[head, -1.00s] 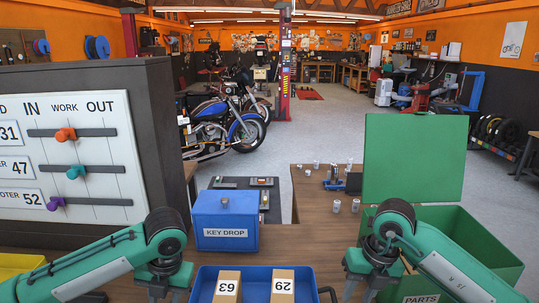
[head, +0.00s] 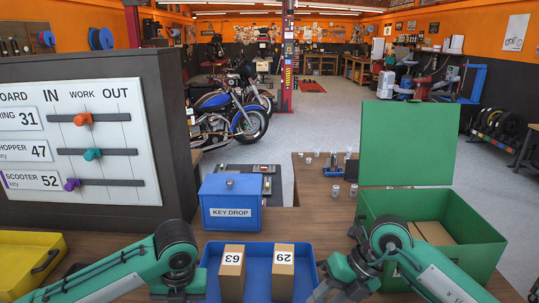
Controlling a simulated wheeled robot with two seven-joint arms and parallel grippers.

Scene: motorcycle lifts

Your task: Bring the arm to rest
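My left arm comes in from the left, and its gripper (head: 176,288) hangs low beside the blue tray's left side. Its fingers look apart and hold nothing that I can see. My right arm comes in from the right. Its gripper (head: 341,284) is at the tray's right side, in front of the green box, fingers apart and empty. The blue tray (head: 258,249) holds two small brown cartons with number labels, the left carton (head: 231,271) and the right carton (head: 283,270). Both cartons are clear of the grippers.
A green bin (head: 468,232) with its lid raised stands right and holds brown cartons. A blue key drop box (head: 231,205) stands behind the tray. A yellow tray (head: 28,262) lies at left below a slider board (head: 75,150). Motorcycles stand beyond the bench (head: 280,225).

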